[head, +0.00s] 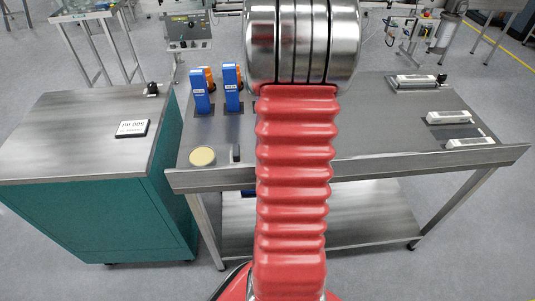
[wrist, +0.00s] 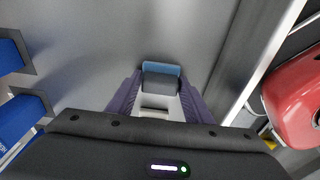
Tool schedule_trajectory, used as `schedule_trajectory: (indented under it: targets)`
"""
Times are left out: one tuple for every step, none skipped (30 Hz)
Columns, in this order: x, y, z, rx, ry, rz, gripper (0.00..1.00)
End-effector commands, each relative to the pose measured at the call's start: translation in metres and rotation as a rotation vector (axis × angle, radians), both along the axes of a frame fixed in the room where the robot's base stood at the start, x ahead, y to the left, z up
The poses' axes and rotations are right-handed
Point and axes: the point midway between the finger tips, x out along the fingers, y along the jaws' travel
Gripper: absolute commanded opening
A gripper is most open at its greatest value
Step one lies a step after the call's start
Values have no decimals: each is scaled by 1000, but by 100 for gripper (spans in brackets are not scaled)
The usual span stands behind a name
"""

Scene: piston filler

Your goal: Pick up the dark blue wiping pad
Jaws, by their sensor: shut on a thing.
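In the wrist view my gripper (wrist: 160,92) has its two purple fingers closed on the sides of a small block, which I take to be the wiping pad (wrist: 161,69). The block shows a blue far edge and a dark grey near face. It is over the grey metal bench top; I cannot tell whether it touches the surface. In the head view my red arm and its metal joint hide my gripper and the pad.
Two blue-and-orange units (head: 200,92) stand on the bench (head: 395,140) left of my arm. A round cream disc (head: 202,156) lies near the bench's front edge. White-and-dark items (head: 448,117) lie at right. A teal cabinet (head: 95,215) stands at left.

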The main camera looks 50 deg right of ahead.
Motion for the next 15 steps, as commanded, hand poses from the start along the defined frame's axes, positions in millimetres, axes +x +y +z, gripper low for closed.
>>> schedule_trajectory:
  targets:
    - [0, 0, 0, 0, 0, 0, 24]
    - [0, 0, 0, 0, 0, 0, 24]
    - [0, 0, 0, 0, 0, 0, 24]
    - [0, 0, 0, 0, 0, 0, 24]
    - [0, 0, 0, 0, 0, 0, 24]
    - [0, 0, 1, 0, 0, 0, 24]
    - [0, 0, 2, -1, -1, 0, 24]
    - [0, 0, 3, -1, -1, 0, 24]
    - [0, -1, 6, -2, -1, 1, 24]
    - [1, -1, 8, -2, -2, 1, 24]
    - [1, -1, 11, -2, -2, 1, 24]
    - [1, -1, 15, -2, -2, 1, 24]
    - [1, -1, 19, -2, -2, 1, 24]
    - [1, -1, 24, -4, -2, 1, 24]
    - [1, -1, 30, -4, -2, 1, 24]
